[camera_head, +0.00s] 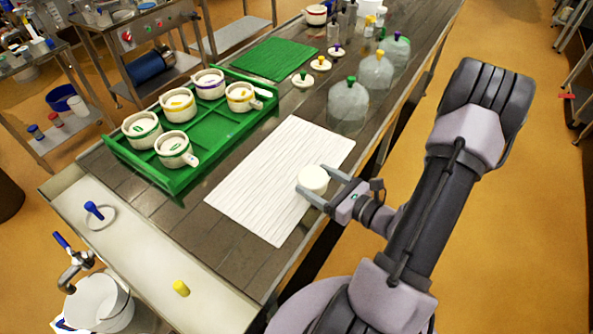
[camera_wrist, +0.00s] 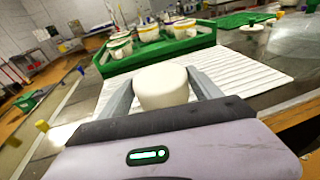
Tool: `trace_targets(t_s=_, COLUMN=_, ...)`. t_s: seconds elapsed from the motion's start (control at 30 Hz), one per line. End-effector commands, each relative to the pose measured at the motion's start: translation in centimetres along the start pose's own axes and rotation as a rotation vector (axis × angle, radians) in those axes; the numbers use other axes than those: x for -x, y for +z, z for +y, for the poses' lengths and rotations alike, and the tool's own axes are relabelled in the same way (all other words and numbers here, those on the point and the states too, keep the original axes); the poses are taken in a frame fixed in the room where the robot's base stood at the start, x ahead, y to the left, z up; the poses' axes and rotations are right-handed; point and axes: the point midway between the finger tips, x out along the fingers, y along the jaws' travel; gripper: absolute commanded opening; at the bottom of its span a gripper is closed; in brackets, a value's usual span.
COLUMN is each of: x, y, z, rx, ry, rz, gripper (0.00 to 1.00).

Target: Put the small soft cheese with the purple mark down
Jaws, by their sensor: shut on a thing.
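A small round white cheese (camera_head: 313,179) is between the fingers of my gripper (camera_head: 318,190), at the right side of the white ribbed mat (camera_head: 262,190). In the wrist view the cheese (camera_wrist: 161,86) sits between both fingers, and my gripper (camera_wrist: 165,95) is shut on it. No purple mark shows on the faces I see. I cannot tell whether the cheese touches the mat or is held just above it.
A green tray (camera_head: 193,180) left of the mat holds several white moulds with coloured bands, one of them purple (camera_head: 208,84). Glass domes (camera_head: 348,103) and small lids with coloured knobs (camera_head: 303,80) stand behind the mat. A green mat (camera_head: 263,59) lies at the back. Much of the ribbed mat is bare.

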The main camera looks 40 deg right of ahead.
Motion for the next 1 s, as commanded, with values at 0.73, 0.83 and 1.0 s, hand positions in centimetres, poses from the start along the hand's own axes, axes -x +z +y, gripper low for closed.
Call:
trace_targets(t_s=0.73, x=-9.0, y=-3.0, z=-2.1, rx=-0.001, ry=0.0, rz=-0.001, gripper=0.48)
trace_targets(t_s=0.83, x=-9.0, y=-3.1, z=-2.1, rx=-0.001, ry=0.0, rz=-0.001, gripper=0.48)
trace_targets(t_s=1.0, x=-9.0, y=-3.2, z=-2.1, rx=-0.001, ry=0.0, rz=-0.001, gripper=0.93)
